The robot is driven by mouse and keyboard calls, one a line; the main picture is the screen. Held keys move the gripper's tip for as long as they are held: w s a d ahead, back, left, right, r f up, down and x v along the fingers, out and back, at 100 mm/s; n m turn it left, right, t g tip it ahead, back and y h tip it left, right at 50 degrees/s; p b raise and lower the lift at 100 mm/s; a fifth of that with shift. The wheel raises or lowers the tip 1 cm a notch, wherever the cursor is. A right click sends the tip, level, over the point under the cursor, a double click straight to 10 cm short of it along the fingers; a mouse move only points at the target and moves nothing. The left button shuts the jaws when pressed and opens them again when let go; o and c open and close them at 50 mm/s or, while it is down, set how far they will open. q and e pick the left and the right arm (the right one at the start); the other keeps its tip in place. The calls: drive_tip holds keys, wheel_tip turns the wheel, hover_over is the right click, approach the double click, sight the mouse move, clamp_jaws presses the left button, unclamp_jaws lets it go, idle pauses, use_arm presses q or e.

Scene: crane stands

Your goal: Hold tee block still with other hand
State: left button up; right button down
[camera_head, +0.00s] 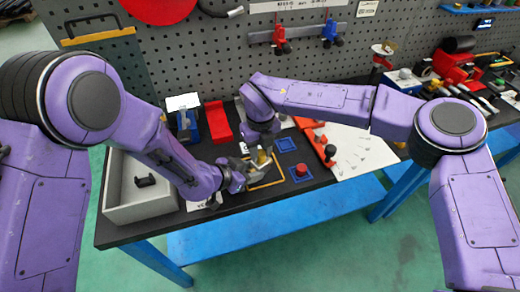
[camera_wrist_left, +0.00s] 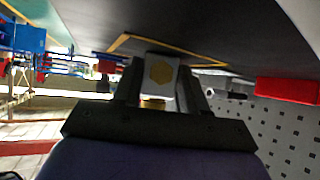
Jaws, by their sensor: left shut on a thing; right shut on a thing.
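The tee block is a light grey block with a yellow hexagonal face (camera_wrist_left: 160,72); in the left wrist view it sits between the two fingers of my left gripper (camera_wrist_left: 158,88). In the head view my left gripper (camera_head: 243,170) comes in from the left, low over the table, and is shut on the block. My right gripper (camera_head: 262,149) comes down close beside it and is shut on a small yellowish part (camera_head: 262,157) at the block. The grippers hide most of the block and the exact contact of the right fingers.
A yellow square outline (camera_head: 280,181) lies on the black table under the grippers. Blue square frames (camera_head: 287,144) and a red knob (camera_head: 301,169) are to the right. A grey open bin (camera_head: 112,190) stands left, a red holder (camera_head: 218,122) behind. A pegboard (camera_head: 330,70) closes the back.

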drive_tip(key=c, duration=0.7)
unclamp_jaws()
drive_tip(key=shift+c, duration=0.8)
